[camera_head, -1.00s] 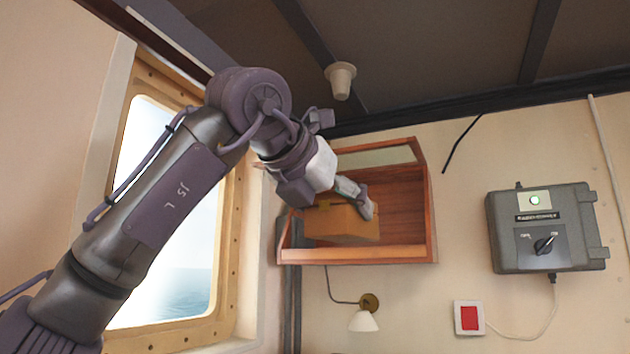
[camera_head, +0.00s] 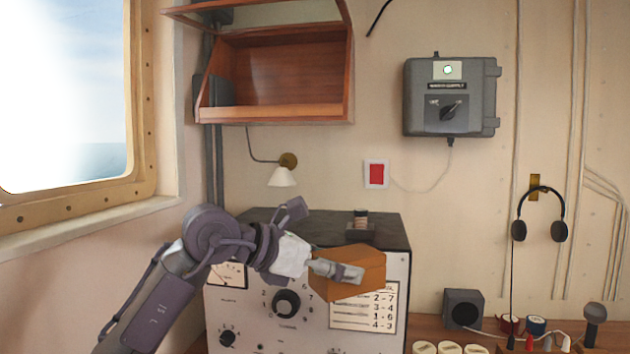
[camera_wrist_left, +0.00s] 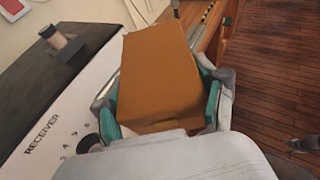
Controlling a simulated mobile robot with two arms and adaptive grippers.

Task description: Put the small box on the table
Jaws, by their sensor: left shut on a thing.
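The small box (camera_head: 362,268) is brown and plain. My left gripper (camera_head: 338,270) is shut on it and holds it in the air in front of the receiver's face. In the left wrist view the box (camera_wrist_left: 157,75) sits between the two finger pads of the gripper (camera_wrist_left: 163,108). The wooden table (camera_head: 430,328) shows at the lower right, beside the receiver, with part of its top hidden by things on it. My right gripper is not in view.
A receiver (camera_head: 240,305) with knobs stands at the lower middle, a small spool (camera_head: 361,218) on top. A black speaker (camera_head: 463,308), white round items (camera_head: 450,347) and other small objects occupy the table. An open wall cabinet (camera_head: 285,70) hangs above.

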